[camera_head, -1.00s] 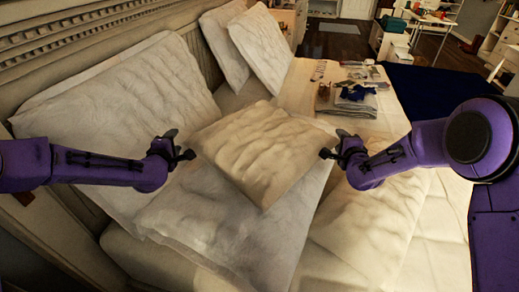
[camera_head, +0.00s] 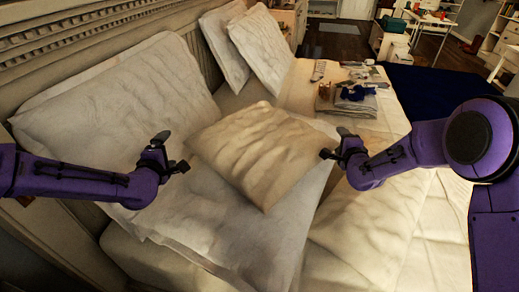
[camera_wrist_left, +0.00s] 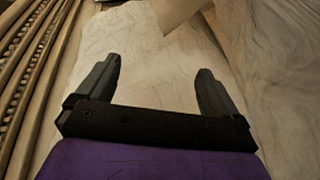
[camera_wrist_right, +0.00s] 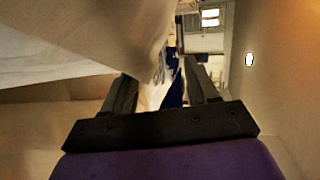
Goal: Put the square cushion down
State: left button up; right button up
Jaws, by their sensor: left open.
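The square cushion (camera_head: 258,152), cream and wrinkled, lies tilted over a larger white pillow (camera_head: 210,225) in the middle of the bed. My left gripper (camera_head: 174,155) is open and empty, just left of the cushion's left corner and apart from it. In the left wrist view its fingers (camera_wrist_left: 155,85) are wide apart, and a cushion corner (camera_wrist_left: 178,12) shows beyond them at the top. My right gripper (camera_head: 332,150) is at the cushion's right corner. In the right wrist view the cushion (camera_wrist_right: 90,30) reaches between its fingers (camera_wrist_right: 160,75), which stand closer together than the left ones.
A large white pillow (camera_head: 125,90) leans on the carved headboard (camera_head: 60,35) at left. Two more pillows (camera_head: 260,50) stand behind. Folded clothes (camera_head: 345,100) lie on the bed beyond the cushion. The front right of the bed (camera_head: 440,235) is clear.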

pick_arm(q)
jog(key=v, duration=0.6)
pick_arm(e)
jog(key=o, duration=0.4)
jog(key=v, duration=1.2)
jog(key=shift+s+r, duration=0.1)
pick_arm(q)
jog(key=shift+r+p, duration=0.4)
pick_arm(e)
jog(key=shift+s+d, duration=0.3)
jog(key=shift+d, duration=0.65)
jog(key=shift+s+d, duration=0.3)
jog(key=shift+d, duration=0.65)
jog(key=shift+s+d, duration=0.35)
jog(key=shift+d, duration=0.6)
